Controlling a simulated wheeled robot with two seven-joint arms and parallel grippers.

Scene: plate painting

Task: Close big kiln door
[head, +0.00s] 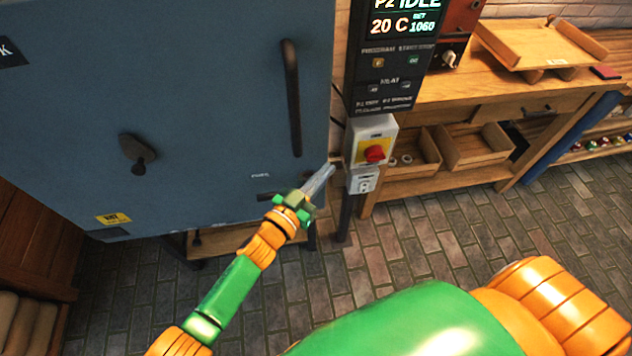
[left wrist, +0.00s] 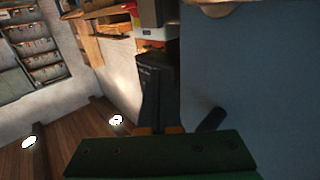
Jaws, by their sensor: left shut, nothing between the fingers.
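The big kiln door (head: 220,100) is a large blue-grey panel filling the left of the head view. A long dark upright handle (head: 291,98) is near its right edge, and a dark latch knob (head: 137,153) is further left. I cannot tell whether the door is fully closed. My left gripper (head: 320,178) is shut and empty, below the handle by the door's lower right corner; contact cannot be told. In the left wrist view the dark fingers (left wrist: 154,75) point away beside a blue-grey panel (left wrist: 255,85). My right gripper is not in view.
A control panel (head: 392,60) reading IDLE and a grey box with a red switch (head: 374,150) stand just right of the door. A wooden workbench (head: 470,90) with trays is beyond. The brick floor (head: 430,235) is open at the right.

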